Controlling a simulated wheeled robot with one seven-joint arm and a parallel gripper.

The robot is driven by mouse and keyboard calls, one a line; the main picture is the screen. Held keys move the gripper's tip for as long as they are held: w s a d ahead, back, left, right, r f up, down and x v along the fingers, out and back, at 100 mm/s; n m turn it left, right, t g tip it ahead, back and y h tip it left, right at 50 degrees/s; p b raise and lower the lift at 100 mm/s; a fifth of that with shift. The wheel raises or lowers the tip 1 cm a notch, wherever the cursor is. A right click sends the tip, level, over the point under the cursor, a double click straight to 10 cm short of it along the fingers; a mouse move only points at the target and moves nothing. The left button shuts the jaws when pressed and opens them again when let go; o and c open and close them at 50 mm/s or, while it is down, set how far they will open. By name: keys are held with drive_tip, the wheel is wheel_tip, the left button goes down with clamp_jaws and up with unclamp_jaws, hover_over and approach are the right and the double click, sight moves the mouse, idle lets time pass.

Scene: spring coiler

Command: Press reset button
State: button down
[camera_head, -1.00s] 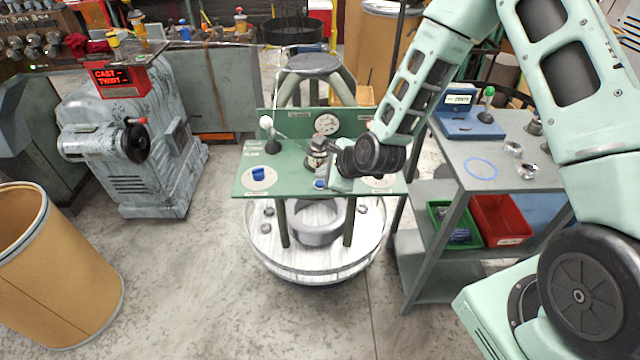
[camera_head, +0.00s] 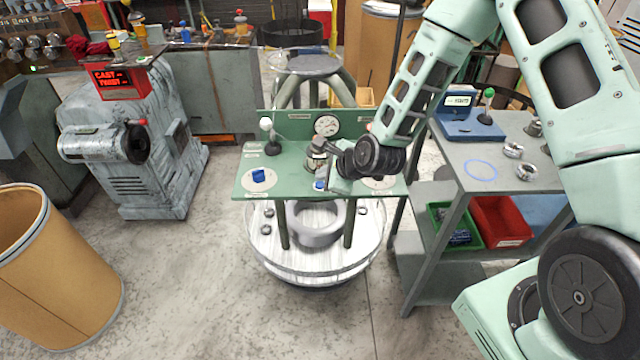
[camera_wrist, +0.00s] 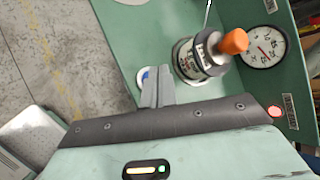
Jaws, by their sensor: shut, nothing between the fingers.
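A green control panel (camera_head: 290,183) stands in the middle of the head view. A small blue button (camera_head: 319,185) sits near its front edge; part of it also shows in the wrist view (camera_wrist: 146,73). I cannot read its label. My gripper (camera_head: 327,180) is shut and empty, low over the panel just right of the button. In the wrist view the closed fingertips (camera_wrist: 151,76) overlap the blue button and hide part of it. I cannot tell whether they touch it.
An orange-tipped cylinder (camera_wrist: 205,55) stands close beside the fingers. A round gauge (camera_head: 326,125), a white-ball lever (camera_head: 266,125) and a blue knob (camera_head: 258,175) are also on the panel. A grey cart (camera_head: 455,150) stands to the right.

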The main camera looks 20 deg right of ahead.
drive_tip(key=shift+f, duration=0.15)
idle(0.6)
drive_tip(key=shift+f+b, duration=0.3)
drive_tip(key=shift+b, duration=0.05)
drive_tip(key=shift+f+b, duration=0.3)
drive_tip(key=shift+f, duration=0.1)
idle(0.5)
drive_tip(key=shift+r, duration=0.2)
drive_tip(key=shift+r+p, duration=0.65)
drive_tip(key=shift+r, duration=0.1)
wheel_tip(320, 180, up, 5)
drive_tip(key=p, duration=0.4)
idle(0.8)
